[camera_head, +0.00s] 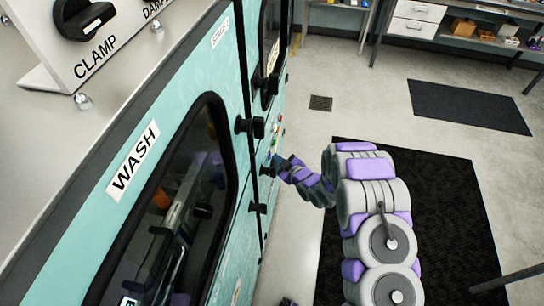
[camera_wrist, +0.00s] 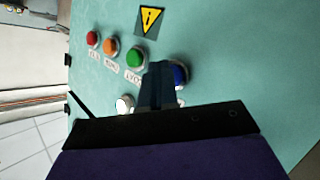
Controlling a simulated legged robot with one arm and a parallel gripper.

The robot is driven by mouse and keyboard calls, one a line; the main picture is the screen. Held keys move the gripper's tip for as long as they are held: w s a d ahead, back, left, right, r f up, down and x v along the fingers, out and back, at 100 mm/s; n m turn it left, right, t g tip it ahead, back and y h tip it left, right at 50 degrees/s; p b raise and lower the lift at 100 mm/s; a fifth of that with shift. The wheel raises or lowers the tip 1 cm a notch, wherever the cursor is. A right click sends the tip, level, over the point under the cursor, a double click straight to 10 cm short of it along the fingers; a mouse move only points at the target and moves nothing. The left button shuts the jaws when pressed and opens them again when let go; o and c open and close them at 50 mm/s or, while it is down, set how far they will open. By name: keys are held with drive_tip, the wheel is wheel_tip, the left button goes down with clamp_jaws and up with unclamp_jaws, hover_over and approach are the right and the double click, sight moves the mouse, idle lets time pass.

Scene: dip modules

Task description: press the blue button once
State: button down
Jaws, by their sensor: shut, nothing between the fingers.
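The blue button (camera_wrist: 182,75) is round, in a light metal ring, on the teal panel in the wrist view. My gripper (camera_wrist: 160,68) is shut and empty. Its dark fingers lie across the left part of the blue button and hide it there. Whether the tips touch the button or the panel cannot be told. In the head view, my gripper (camera_head: 277,160) is at the teal cabinet front, beside the small buttons. The blue button cannot be made out there.
A green button (camera_wrist: 135,56), an orange button (camera_wrist: 111,48) and a red button (camera_wrist: 92,38) line up left of the fingers. A white button (camera_wrist: 124,104) is below. A warning sign (camera_wrist: 149,20) is above. Black knobs (camera_head: 252,127) stick out from the cabinet near my arm.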

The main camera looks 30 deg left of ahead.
drive_tip(key=shift+w+d, duration=0.2)
drive_tip(key=shift+d, duration=0.55)
drive_tip(key=shift+d, duration=0.1)
drive_tip(key=shift+w+d, duration=0.2)
drive_tip(key=shift+d, duration=0.6)
drive_tip(key=shift+w+d, duration=0.15)
drive_tip(key=shift+d, duration=0.65)
drive_tip(key=shift+w+d, duration=0.2)
drive_tip(key=shift+d, duration=0.6)
